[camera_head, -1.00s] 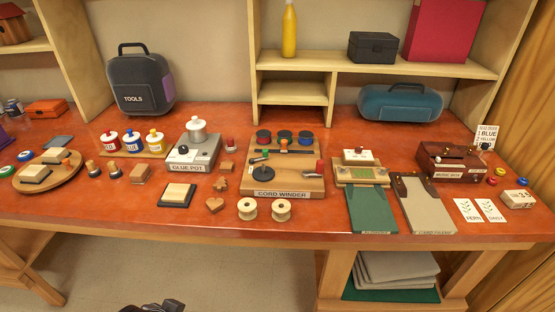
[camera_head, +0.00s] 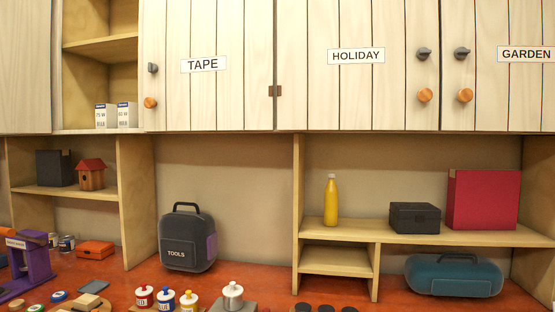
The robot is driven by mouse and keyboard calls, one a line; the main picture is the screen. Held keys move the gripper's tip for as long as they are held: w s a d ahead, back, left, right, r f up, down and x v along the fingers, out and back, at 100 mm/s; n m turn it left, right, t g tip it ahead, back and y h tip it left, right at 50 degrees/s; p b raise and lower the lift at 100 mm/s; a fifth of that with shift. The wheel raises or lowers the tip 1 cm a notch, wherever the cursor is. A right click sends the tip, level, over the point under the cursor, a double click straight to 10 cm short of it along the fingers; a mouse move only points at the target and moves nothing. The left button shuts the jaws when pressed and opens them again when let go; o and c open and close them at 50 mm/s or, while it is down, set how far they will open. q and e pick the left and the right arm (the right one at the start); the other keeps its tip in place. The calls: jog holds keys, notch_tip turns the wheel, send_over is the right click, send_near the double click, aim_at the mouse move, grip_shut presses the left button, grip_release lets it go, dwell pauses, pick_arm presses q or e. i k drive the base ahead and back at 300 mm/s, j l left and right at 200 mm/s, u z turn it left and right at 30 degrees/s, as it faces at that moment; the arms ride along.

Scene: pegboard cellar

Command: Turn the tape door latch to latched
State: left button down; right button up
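The TAPE door (camera_head: 215,95) is a pale plank cabinet door at the upper left of the head view, and it is closed. Its small grey latch (camera_head: 153,68) sits near the door's left edge, above a round orange wooden knob (camera_head: 150,103). The latch knob looks upright, but it is too small to tell whether it is latched. Neither of my grippers shows in the head view now.
The HOLIDAY door (camera_head: 350,95) and GARDEN door (camera_head: 510,100) have similar latches and knobs. An open shelf with bulb boxes (camera_head: 115,116) adjoins the TAPE door's left. Below stand a TOOLS case (camera_head: 188,240), a yellow bottle (camera_head: 330,200) and workbench items.

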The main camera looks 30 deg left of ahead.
aim_at(153, 68)
jog(key=u, duration=2)
jog(key=i+j+u, duration=0.15)
jog(key=u, duration=1.15)
jog(key=i, duration=0.9)
jog(key=i+j, duration=0.15)
jog(key=i, duration=1.6)
jog(key=i+z, duration=0.1)
jog(key=z, duration=1.3)
